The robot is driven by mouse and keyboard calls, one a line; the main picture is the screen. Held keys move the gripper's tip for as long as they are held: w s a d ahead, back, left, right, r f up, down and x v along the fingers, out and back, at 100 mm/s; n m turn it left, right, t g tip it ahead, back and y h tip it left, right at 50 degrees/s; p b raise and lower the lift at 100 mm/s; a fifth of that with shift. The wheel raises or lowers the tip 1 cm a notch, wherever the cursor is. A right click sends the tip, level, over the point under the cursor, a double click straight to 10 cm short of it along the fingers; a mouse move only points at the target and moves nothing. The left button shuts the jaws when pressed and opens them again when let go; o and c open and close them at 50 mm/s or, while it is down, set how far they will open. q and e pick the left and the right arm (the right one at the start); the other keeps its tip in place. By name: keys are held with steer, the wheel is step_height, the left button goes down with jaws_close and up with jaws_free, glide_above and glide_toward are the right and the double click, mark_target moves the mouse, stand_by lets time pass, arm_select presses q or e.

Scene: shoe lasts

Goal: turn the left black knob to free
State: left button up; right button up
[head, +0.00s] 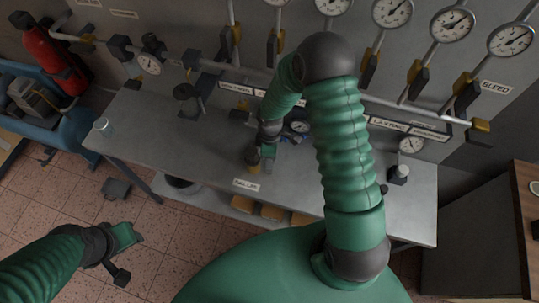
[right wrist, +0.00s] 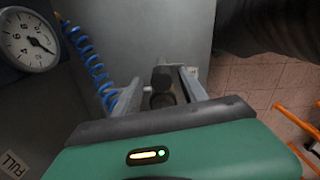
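In the head view the wrist largely hides this spot, and the knob's turn setting cannot be read. My left gripper (head: 122,255) hangs over the tiled floor at lower left, away from the bench; its finger opening is unclear.
The grey bench (head: 150,135) carries a black stand (head: 188,97) at left and a black-topped fitting (head: 398,173) at right. A gauge (right wrist: 30,40) and blue coiled hose (right wrist: 92,65) are close to my right gripper. Pipes with valves and gauges (head: 392,12) line the wall.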

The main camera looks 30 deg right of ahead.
step_height(320, 180, up, 17)
steer(key=b, duration=0.1)
steer(key=shift+f+b, duration=0.15)
steer(key=shift+b, duration=0.25)
steer(key=s+a+f+m+t+b, duration=0.2)
steer(key=s+a+f+m+b, duration=0.4)
steer(key=s+f+m+b, duration=0.3)
step_height(320, 180, down, 2)
steer(key=shift+a+f+m+t+b, duration=0.1)
steer(key=shift+a+m+t+b, duration=0.2)
steer(key=shift+a+m+b, duration=0.15)
steer(key=shift+s, duration=0.1)
